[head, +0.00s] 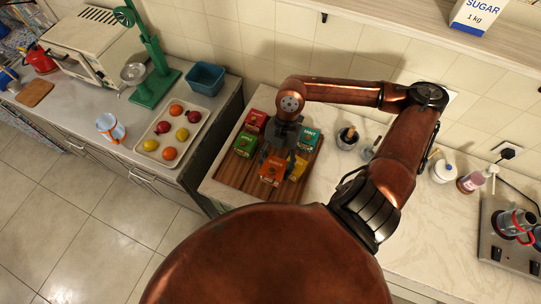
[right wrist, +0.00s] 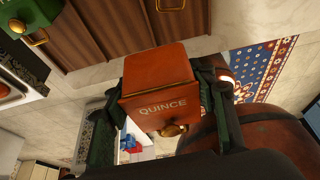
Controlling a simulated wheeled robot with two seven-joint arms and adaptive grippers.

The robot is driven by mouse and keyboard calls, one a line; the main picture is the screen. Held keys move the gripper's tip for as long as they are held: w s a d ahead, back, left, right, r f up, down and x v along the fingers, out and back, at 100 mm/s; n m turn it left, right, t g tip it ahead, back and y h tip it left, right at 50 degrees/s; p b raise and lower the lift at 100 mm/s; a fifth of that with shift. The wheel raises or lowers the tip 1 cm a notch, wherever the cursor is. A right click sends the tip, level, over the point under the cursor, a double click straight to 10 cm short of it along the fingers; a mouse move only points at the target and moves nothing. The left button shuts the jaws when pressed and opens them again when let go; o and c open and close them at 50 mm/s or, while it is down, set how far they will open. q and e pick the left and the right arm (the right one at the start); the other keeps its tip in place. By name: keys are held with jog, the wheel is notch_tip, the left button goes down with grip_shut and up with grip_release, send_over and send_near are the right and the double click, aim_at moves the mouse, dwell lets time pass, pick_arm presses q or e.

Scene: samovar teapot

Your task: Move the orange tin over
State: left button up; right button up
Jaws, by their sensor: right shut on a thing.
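The orange tin (head: 271,171) is at the front middle of the brown wooden tray (head: 235,178) in the head view. It fills the middle of the right wrist view (right wrist: 160,85), where its label reads QUINCE and a brass knob shows. My right gripper (head: 275,158) is shut on the orange tin, with one dark finger on each side. I cannot tell whether the tin touches the tray. My left gripper is not in view.
Red (head: 254,121), green (head: 245,144), teal (head: 307,138) and yellow (head: 298,167) tins stand close around it. A dark cup (head: 347,138) stands right of the tray. The counter's front right (head: 420,225) is bare.

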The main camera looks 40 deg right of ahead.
jog(key=w+d+f, duration=0.2)
jog(key=w+f, duration=0.1)
jog(key=w+d+f, duration=0.3)
jog(key=w, duration=0.1)
jog(key=w+d+f, duration=0.2)
jog(key=w+f, duration=0.1)
jog(key=shift+w+d+p, duration=0.2)
jog(key=shift+w+p, duration=0.15)
jog(key=shift+p, duration=0.05)
jog(key=shift+w+d+f, duration=0.15)
jog(key=shift+w+f, duration=0.05)
jog(key=shift+f, duration=0.1)
notch_tip(320, 180, down, 3)
jog(key=shift+w+f, duration=0.15)
jog(key=o, duration=0.9)
jog(key=shift+o, duration=1)
jog(key=v, duration=1.2)
jog(key=shift+b, duration=0.35)
